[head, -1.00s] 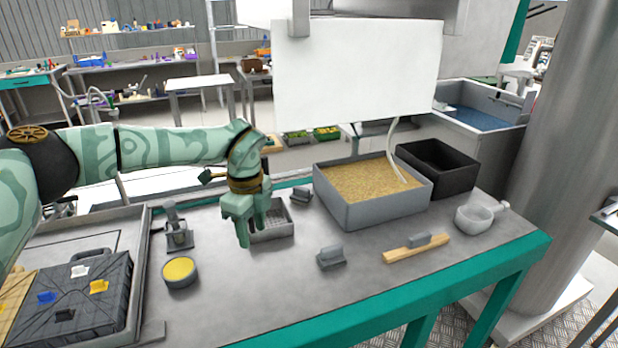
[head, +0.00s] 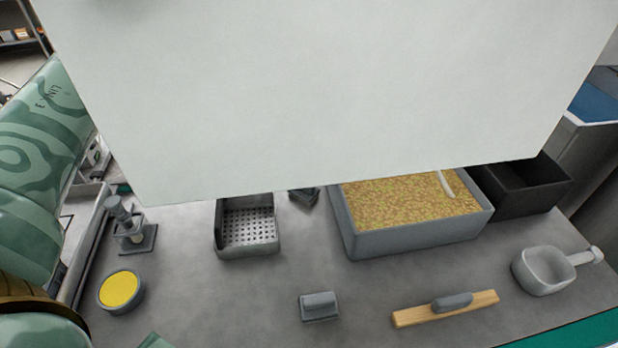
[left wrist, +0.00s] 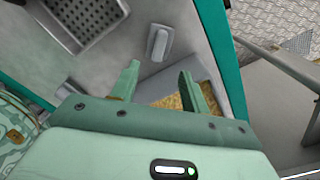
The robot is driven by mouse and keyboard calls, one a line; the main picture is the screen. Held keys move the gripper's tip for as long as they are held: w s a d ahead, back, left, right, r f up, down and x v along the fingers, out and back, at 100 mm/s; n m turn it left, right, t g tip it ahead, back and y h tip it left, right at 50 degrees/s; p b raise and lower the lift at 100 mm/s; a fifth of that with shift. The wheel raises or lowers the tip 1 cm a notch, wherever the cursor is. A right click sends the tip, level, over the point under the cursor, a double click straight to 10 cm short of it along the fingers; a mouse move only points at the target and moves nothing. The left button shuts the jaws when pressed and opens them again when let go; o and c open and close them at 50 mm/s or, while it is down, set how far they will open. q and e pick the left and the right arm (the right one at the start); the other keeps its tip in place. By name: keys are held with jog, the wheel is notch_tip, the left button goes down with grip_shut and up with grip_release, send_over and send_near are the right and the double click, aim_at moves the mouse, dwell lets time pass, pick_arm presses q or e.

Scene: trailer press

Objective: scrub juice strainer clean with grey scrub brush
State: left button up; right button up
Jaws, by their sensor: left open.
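The juice strainer (head: 248,226), a grey perforated tray, sits on the grey table left of centre in the head view. It also shows at upper left in the left wrist view (left wrist: 82,14). The grey scrub brush (head: 319,306), apparently the small block with a rounded grip, lies on the table in front and to the right of the strainer. It shows beyond the fingertips in the left wrist view (left wrist: 160,42). My left gripper (left wrist: 160,71) is open and empty, apart from the brush. In the head view it is mostly out of frame. My right gripper is not in view.
A wooden bar with grey grip (head: 445,308), a scoop (head: 545,272), a grain-filled bin (head: 418,236) and a black bin (head: 530,202) stand right. A yellow-topped dish (head: 119,291) and small stand (head: 130,235) are left. A white panel (head: 330,90) hides the back.

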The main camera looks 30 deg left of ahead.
pick_arm(q)
notch_tip(320, 180, down, 7)
jog(key=b, duration=0.6)
jog(key=shift+f, duration=1.15)
jog(key=c, duration=0.9)
notch_tip(320, 180, up, 8)
jog(key=p, duration=0.7)
jog(key=shift+s+r, duration=0.15)
jog(key=shift+r, duration=0.05)
grip_shut()
jog(key=shift+f, duration=0.25)
